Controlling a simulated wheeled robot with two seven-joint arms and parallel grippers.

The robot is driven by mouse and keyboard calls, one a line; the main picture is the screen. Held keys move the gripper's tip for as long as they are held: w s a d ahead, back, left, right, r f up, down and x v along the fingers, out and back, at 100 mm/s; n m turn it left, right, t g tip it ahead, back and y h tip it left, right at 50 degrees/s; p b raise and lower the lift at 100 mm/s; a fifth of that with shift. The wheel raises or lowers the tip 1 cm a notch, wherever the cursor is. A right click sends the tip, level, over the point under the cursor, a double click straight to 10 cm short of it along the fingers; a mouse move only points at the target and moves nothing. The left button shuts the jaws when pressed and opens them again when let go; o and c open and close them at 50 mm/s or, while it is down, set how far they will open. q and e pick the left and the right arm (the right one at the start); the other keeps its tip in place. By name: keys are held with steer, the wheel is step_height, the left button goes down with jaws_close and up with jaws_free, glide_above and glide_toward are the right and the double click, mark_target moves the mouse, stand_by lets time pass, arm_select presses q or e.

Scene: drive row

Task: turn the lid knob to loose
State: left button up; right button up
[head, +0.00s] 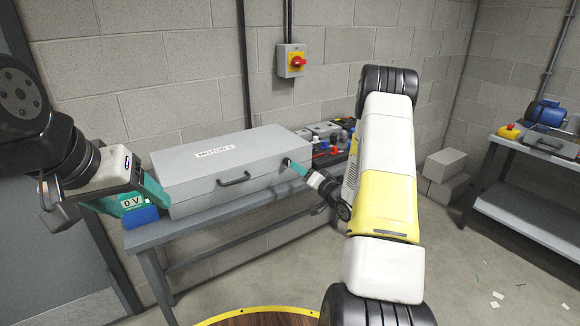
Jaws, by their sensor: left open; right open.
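The grey box (225,160) labelled "MOTOR 1" sits on the bench with its lid down and a dark handle on its front. A small dark part, perhaps the lid knob (286,161), shows at the box's right end. My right gripper (297,168) is open, its teal fingertips at that end; I cannot tell whether they touch the knob. The knob's setting is not readable. My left gripper (108,202) is open, left of the box. A teal part marked "0 V" (132,201) shows at it; I cannot tell whether this is a separate thing.
A blue object (140,216) lies at the bench's left end. Several small coloured parts (330,140) stand behind the box's right end. A red rotary switch (298,62) is on the wall. A second bench (530,215) stands at right. My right arm hides the middle.

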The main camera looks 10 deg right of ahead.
mark_target(289, 163)
steer(key=x, duration=0.7)
steer(key=shift+f, duration=0.2)
steer(key=shift+c, duration=0.5)
jaws_close()
